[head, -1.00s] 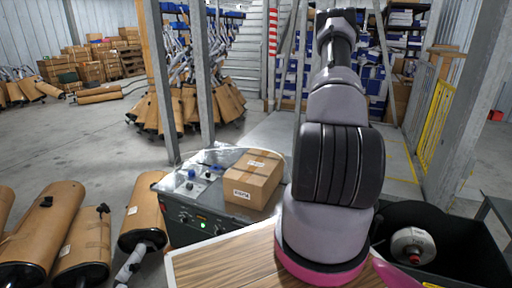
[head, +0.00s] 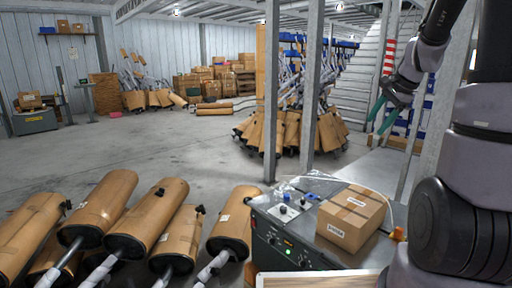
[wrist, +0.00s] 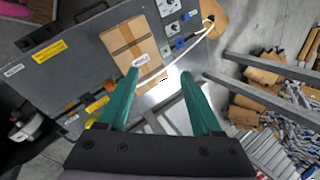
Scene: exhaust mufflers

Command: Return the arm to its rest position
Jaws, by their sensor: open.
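My arm rises along the right side of the head view, bent, with my gripper (head: 393,92) hanging at its end in the upper right. Its two green fingers also show in the wrist view (wrist: 160,92), spread apart with nothing between them. The gripper is in the air, clear of everything. In the wrist view, a cardboard box (wrist: 138,52) on a grey machine lies beyond the fingers, below the gripper. The same cardboard box (head: 351,216) sits on the machine's top in the head view.
The grey machine (head: 300,232) with knobs stands in front, beside a wooden tabletop (head: 318,279). Several brown mufflers (head: 147,215) lie at the lower left. Grey posts (head: 311,90) stand behind the machine, near a muffler rack (head: 290,130). The floor at left is open.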

